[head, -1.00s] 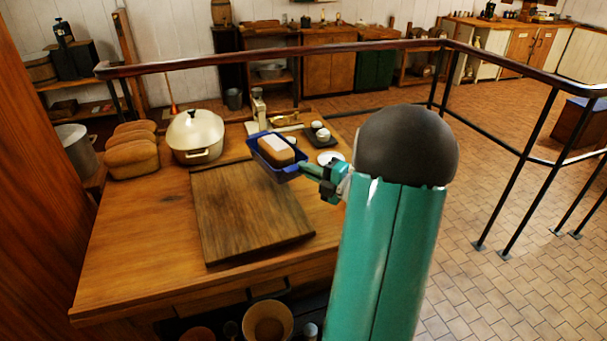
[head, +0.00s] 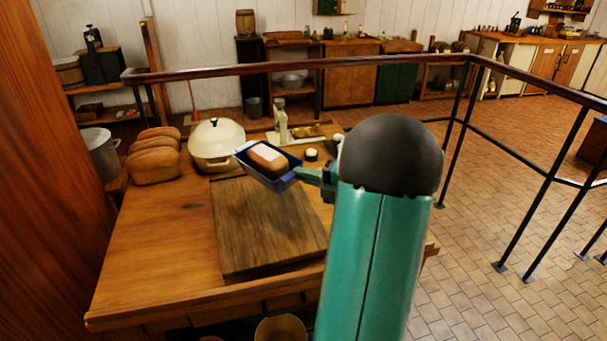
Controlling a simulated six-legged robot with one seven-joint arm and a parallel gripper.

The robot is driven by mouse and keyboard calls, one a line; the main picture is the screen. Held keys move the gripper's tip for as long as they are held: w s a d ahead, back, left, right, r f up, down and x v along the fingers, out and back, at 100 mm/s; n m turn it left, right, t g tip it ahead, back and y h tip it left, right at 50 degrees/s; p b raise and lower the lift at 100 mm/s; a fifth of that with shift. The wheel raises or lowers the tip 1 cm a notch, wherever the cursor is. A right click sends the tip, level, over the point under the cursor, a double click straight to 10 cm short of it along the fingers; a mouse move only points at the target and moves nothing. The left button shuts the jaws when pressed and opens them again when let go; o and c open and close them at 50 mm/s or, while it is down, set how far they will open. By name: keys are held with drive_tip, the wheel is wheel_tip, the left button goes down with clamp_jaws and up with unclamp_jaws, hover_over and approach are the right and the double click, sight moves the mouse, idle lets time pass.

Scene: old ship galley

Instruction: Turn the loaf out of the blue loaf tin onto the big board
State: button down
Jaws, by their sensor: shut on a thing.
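The blue loaf tin (head: 283,184) is held up over the far right part of the big board, slightly tilted, its open top facing up. The brown loaf (head: 262,160) sits inside it, with a pale patch on its top. My gripper (head: 308,176) is shut on the tin's right end; the arm partly hides the fingers. The big wooden board (head: 265,228) lies flat and bare on the table, below and in front of the tin.
A cream lidded pot (head: 216,143) stands left of the tin. Several loaves (head: 155,165) sit at the table's left edge. A scale (head: 282,122) and small items stand behind the tin. A dark rail (head: 330,64) runs behind the table. The table's front left (head: 160,260) is clear.

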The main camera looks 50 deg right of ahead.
drive_tip(key=a+f+n+g+h, duration=0.1)
drive_tip(key=n, duration=0.1)
drive_tip(key=a+n+g+h, duration=0.1)
drive_tip(key=n, duration=0.2)
drive_tip(key=f+n+g, duration=0.1)
drive_tip(key=n, duration=0.2)
drive_tip(key=shift+a+f+h, duration=0.35)
drive_tip(key=shift+a+h, duration=0.05)
drive_tip(key=shift+a+f+n+h, duration=0.3)
drive_tip(key=shift+f+n+h, duration=0.2)
drive_tip(key=shift+n, duration=0.4)
drive_tip(key=f+n+h, duration=0.1)
drive_tip(key=n, duration=0.1)
drive_tip(key=a+f+n+h, duration=0.1)
drive_tip(key=n+h, duration=0.1)
drive_tip(key=f+n+g+h, duration=0.1)
drive_tip(key=n+h, duration=0.1)
drive_tip(key=n, duration=0.1)
drive_tip(key=shift+w+a+f, duration=0.15)
drive_tip(key=shift+a+f, duration=0.15)
drive_tip(key=shift+f, duration=0.05)
